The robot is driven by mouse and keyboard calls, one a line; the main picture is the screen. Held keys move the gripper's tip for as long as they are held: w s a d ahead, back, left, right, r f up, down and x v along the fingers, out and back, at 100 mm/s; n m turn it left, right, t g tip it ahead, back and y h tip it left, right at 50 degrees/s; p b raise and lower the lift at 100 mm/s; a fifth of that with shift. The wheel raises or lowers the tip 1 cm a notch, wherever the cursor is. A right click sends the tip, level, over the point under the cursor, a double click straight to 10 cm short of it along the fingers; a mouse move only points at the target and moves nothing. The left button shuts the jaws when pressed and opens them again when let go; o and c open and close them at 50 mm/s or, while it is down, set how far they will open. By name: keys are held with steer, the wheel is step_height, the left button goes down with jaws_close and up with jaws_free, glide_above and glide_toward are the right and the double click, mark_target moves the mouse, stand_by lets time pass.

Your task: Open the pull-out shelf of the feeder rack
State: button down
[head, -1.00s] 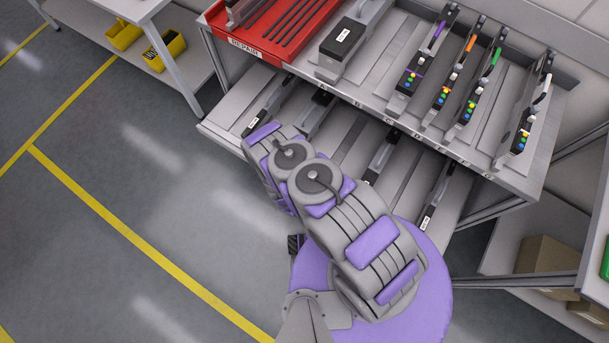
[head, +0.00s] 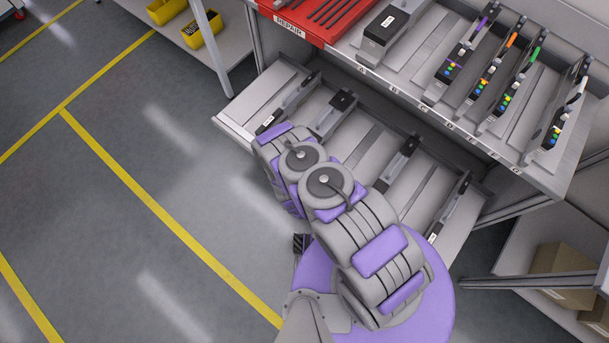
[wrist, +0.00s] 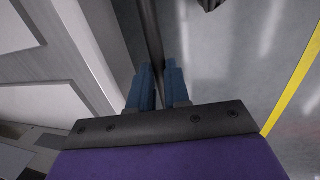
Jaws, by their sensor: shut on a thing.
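The pull-out shelf (head: 255,100) is the lower grey tray of the feeder rack (head: 345,57). In the head view it sticks out from under the top deck, with several dark feeders lying in its lanes. My arm covers part of its front edge, and my gripper is hidden behind the arm there. In the wrist view the blue fingers of my gripper (wrist: 161,88) are shut on a dark bar, the shelf's handle (wrist: 151,35), beside the pale shelf front (wrist: 75,45).
The top deck holds a red REPAIR tray (head: 305,22) and several upright feeders. A side table with yellow bins (head: 203,30) stands at the upper left. Cardboard boxes (head: 565,270) sit on a low shelf at right. The yellow-lined floor (head: 120,200) at left is clear.

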steer(key=c, duration=1.1)
jaws_free()
step_height(320, 180, up, 17)
steer(key=s+a+p, duration=0.2)
steer(key=p, duration=0.2)
steer(key=shift+s, duration=0.4)
steer(key=shift+a, duration=0.1)
